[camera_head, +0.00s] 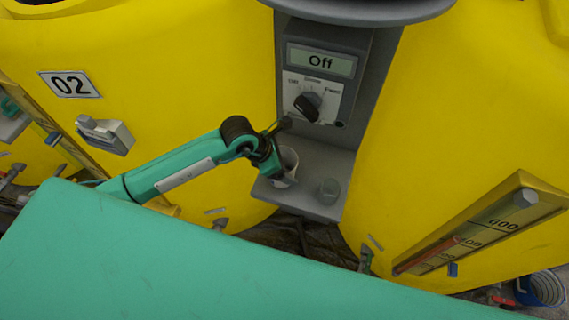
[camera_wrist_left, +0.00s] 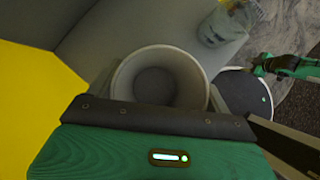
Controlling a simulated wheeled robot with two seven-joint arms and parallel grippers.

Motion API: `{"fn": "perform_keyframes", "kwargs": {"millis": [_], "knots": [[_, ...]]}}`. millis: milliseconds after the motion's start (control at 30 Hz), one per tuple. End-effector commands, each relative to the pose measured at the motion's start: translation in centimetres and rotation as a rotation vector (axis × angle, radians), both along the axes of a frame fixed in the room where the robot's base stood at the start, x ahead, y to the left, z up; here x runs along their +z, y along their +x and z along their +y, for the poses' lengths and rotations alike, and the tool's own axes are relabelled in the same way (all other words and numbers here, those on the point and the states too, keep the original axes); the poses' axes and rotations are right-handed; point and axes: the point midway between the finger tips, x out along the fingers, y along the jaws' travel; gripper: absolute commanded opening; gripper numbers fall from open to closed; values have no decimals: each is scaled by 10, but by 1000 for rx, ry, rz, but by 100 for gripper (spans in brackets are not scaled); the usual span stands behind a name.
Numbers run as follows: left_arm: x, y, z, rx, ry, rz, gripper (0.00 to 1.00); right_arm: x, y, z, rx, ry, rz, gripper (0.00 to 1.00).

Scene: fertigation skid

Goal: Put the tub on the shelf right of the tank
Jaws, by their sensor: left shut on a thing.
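The tub (camera_head: 288,163) is a small pale grey round cup with an open top. My left gripper (camera_head: 272,157) is shut on it, at the left part of the grey shelf (camera_head: 310,207) below the control panel. I cannot tell whether the tub touches the shelf. In the left wrist view the tub (camera_wrist_left: 158,80) sits upright in front of the gripper (camera_wrist_left: 160,118), and its inside looks empty. A yellow tank (camera_head: 190,60) labelled 02 is left of the shelf. My right gripper does not show clearly.
The control panel (camera_head: 318,85) reads Off above. Another yellow tank (camera_head: 450,130) with a level gauge (camera_head: 480,232) closes in the right side.

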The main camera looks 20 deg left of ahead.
Motion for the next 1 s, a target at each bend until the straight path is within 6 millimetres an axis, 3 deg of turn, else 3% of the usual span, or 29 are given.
{"fn": "perform_keyframes", "kwargs": {"millis": [100,433,467,533,867,1000], "knots": [[-12,0,0,1,-1,2,58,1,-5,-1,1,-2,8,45],[-16,0,0,0,-1,-1,58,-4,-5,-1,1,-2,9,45],[-15,0,0,0,-1,-1,87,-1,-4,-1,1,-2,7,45],[-15,0,0,0,-1,-1,100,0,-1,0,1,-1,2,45],[-10,-1,2,1,0,-1,100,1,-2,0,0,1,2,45],[8,-7,12,-1,0,-3,100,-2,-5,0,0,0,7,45]]}}
